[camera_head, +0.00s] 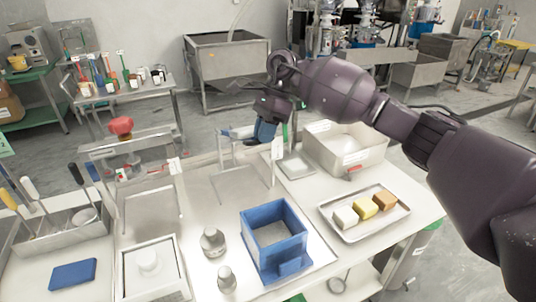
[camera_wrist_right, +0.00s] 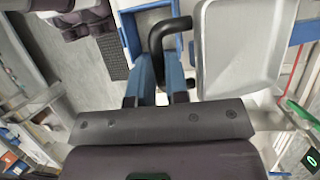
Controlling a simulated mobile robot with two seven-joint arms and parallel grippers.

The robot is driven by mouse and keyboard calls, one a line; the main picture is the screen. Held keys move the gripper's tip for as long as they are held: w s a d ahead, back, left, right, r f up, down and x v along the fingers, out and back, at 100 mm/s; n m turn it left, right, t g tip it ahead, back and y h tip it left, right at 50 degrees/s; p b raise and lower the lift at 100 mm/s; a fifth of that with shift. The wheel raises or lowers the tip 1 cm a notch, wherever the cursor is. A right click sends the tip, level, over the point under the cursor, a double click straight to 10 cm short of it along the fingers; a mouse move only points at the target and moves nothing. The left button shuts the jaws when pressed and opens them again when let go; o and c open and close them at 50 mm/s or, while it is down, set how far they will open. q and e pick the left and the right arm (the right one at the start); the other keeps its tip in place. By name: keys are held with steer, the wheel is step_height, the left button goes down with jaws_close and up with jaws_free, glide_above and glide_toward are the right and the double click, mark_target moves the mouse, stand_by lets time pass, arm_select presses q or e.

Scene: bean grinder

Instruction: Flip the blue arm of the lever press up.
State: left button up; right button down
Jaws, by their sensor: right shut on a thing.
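The lever press (camera_head: 236,180) is a grey metal frame on the middle of the table in the head view. Its blue arm (camera_head: 240,132) shows at the top of the frame, partly hidden by my gripper. My right gripper (camera_head: 264,131) is at the right end of this arm and shut on it. In the right wrist view my blue fingers (camera_wrist_right: 160,85) close around a black bent bar (camera_wrist_right: 168,32), which looks like the arm's handle. The exact contact is hard to see. My left gripper is not in view.
A blue square box (camera_head: 262,262) stands in front of the press, with metal weights (camera_head: 212,243) to its left. A tray (camera_head: 345,228) with coloured blocks and a grey bin (camera_head: 330,165) lie to the right. A press with a red knob (camera_head: 121,127) stands to the left.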

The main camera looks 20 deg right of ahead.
steer(key=shift+w+r, duration=0.4)
steer(key=shift+r, duration=0.2)
steer(key=shift+w+r, duration=0.35)
steer(key=shift+r, duration=0.2)
steer(key=c, duration=1.4)
jaws_free()
steer(key=shift+w+f, duration=0.1)
steer(key=shift+w, duration=0.05)
